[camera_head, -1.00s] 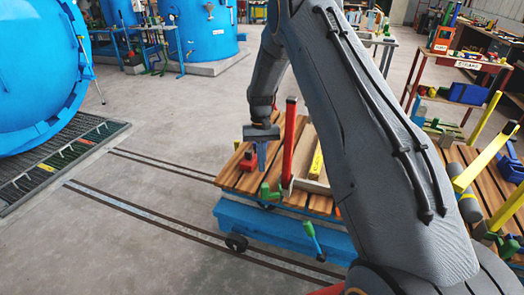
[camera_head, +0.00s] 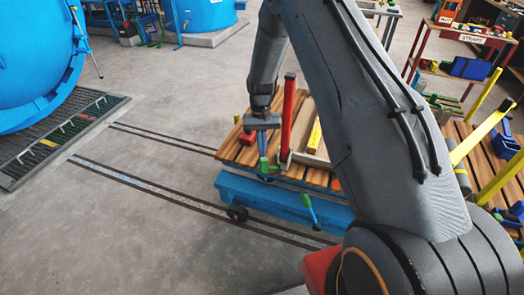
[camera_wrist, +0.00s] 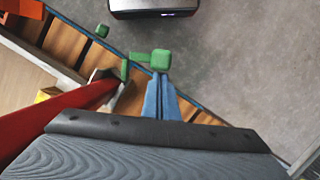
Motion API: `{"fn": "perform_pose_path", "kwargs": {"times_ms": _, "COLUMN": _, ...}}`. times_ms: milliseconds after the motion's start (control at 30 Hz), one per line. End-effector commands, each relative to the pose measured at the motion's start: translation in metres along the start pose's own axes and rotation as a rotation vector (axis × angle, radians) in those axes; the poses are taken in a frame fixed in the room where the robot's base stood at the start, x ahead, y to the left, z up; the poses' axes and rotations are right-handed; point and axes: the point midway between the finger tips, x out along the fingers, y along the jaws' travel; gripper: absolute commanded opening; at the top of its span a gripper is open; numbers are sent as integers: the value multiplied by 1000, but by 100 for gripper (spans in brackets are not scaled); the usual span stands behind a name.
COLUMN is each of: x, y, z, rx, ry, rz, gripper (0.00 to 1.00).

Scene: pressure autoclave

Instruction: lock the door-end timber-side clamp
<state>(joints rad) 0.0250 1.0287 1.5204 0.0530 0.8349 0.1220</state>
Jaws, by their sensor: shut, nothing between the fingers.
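A green clamp (camera_head: 264,168) sits at the near edge of the timber slats on the blue trolley (camera_head: 275,198). In the wrist view, its square green end (camera_wrist: 161,60) and a green bar (camera_wrist: 125,70) show beside the trolley edge. My gripper (camera_head: 263,148) points down with its blue fingers at the clamp. In the wrist view, the shut, empty fingers (camera_wrist: 160,88) reach up to the square green end. Whether they touch it cannot be told. Part of the clamp is hidden by the fingers in the head view.
A red post (camera_head: 288,118) stands just right of my gripper, close to it. Another green-tipped lever (camera_head: 306,201) hangs on the trolley's near side. A yellow bar (camera_head: 314,136) lies on the load. A blue vessel (camera_head: 35,65) stands left; the floor between is clear.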

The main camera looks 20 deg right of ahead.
Motion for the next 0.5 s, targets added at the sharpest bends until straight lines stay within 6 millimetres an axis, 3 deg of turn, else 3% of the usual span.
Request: {"fn": "perform_pose_path", "kwargs": {"times_ms": 500, "x": 1, "y": 1, "z": 5, "rx": -87, "ry": 0, "rz": 22, "gripper": 0}}
